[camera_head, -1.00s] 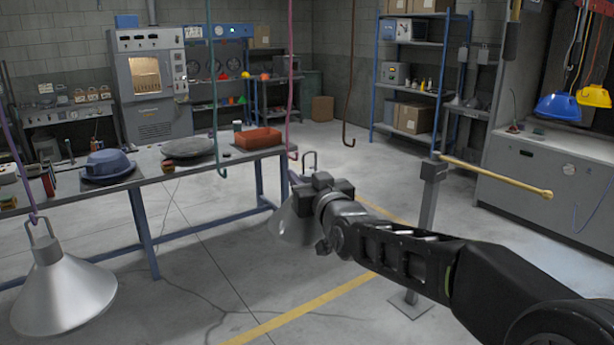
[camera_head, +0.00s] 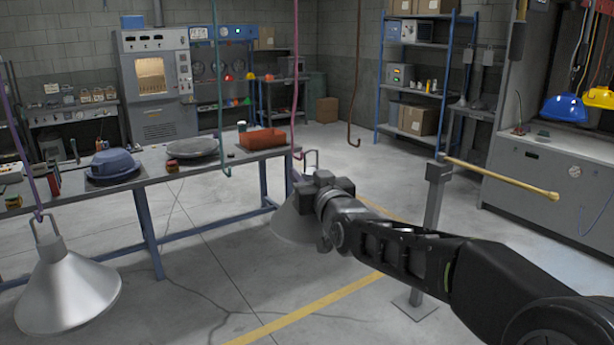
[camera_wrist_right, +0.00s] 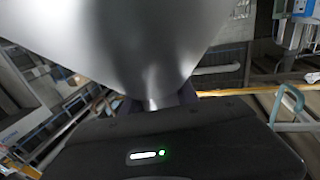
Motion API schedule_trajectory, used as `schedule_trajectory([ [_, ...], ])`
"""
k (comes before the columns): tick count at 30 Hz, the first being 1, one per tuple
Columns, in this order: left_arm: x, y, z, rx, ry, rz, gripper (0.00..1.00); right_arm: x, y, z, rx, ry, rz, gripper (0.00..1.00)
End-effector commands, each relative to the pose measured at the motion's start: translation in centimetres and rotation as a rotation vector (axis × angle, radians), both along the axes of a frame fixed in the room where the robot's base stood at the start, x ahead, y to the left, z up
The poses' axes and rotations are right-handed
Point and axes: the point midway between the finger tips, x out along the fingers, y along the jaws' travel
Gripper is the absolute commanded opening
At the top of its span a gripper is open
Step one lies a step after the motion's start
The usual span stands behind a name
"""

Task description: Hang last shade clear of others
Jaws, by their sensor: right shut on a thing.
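A silver cone shade (camera_head: 292,222) with a wire bail (camera_head: 311,160) is held by my right gripper (camera_head: 318,190), in the middle of the head view. The gripper covers part of the shade, and its fingertips are hidden. In the right wrist view the shade (camera_wrist_right: 150,45) fills the upper middle. The pink hook (camera_head: 297,150) hangs just left of the bail; they look close, but I cannot tell if they touch. Another silver shade (camera_head: 68,290) hangs by its bail from the purple hook (camera_head: 37,212) at the left. The teal hook (camera_head: 225,170) and brown hook (camera_head: 353,140) are empty. My left gripper is not visible.
A grey post (camera_head: 433,220) with a yellow bar (camera_head: 505,178) stands right of the shade. Blue (camera_head: 567,107) and yellow (camera_head: 599,98) shades hang far right.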

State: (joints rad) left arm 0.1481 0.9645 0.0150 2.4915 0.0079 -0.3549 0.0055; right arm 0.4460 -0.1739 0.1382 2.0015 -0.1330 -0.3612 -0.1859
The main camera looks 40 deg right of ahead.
Motion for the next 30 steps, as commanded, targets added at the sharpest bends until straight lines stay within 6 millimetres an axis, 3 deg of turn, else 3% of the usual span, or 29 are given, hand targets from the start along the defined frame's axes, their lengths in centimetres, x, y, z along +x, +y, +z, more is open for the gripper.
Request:
schedule_trajectory([
  [15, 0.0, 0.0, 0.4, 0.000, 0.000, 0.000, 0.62, 2.0, -0.1, 0.1, 0.000, -0.002, 0.000, 0.00],
  [30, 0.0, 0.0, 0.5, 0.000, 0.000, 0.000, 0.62, 2.3, -0.1, 0.1, 0.000, -0.001, 0.000, 0.00],
])
